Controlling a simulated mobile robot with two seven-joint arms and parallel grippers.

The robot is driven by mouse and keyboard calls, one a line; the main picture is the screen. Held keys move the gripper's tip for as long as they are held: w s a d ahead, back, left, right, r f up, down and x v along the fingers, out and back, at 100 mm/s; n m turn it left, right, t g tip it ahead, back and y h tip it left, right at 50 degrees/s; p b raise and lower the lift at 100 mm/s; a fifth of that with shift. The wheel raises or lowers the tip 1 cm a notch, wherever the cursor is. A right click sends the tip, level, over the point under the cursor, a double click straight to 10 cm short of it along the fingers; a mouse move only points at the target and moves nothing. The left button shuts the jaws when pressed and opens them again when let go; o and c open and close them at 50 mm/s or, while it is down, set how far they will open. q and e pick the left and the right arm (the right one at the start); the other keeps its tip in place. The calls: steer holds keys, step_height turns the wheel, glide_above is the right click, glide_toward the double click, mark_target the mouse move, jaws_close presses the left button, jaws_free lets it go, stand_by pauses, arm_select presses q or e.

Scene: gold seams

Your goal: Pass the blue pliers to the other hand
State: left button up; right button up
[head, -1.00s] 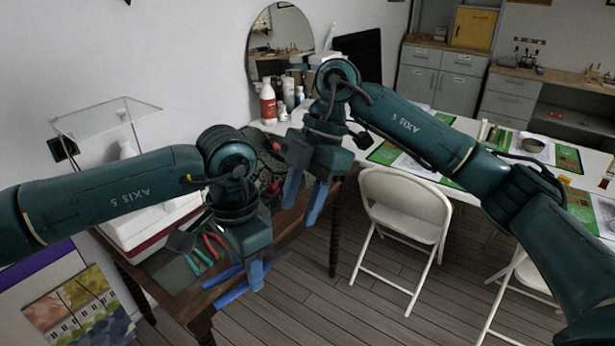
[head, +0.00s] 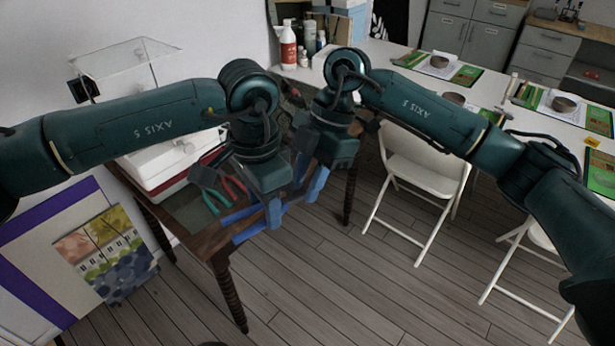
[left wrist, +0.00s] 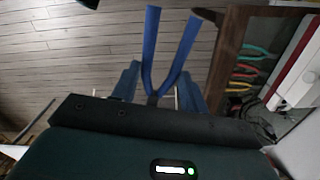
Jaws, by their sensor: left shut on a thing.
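My left gripper (head: 273,212) is shut on the blue pliers (head: 240,213) and holds them above the floor by the small dark table's front edge. Two blue handles point to the lower left in the head view. In the left wrist view the handles (left wrist: 152,40) spread in a V away from the gripper, and the gripped part is largely hidden between the fingers. A greyish part, seemingly the pliers' jaws, shows on the right of my left gripper. My right gripper (head: 309,176) is open, with its blue fingers apart, just right of and above the left one. It looks empty.
The dark wooden table (head: 215,241) holds teal-handled pliers (head: 214,199), red-handled pliers (head: 233,187) and a red-and-white box (head: 165,165). A white folding chair (head: 425,165) stands to the right. The floor (head: 330,280) in front is clear.

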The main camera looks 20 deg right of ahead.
jaws_close()
arm_select(q)
steer(key=o, duration=1.1)
steer(key=shift+o, duration=0.2)
steer(key=shift+r, duration=0.1)
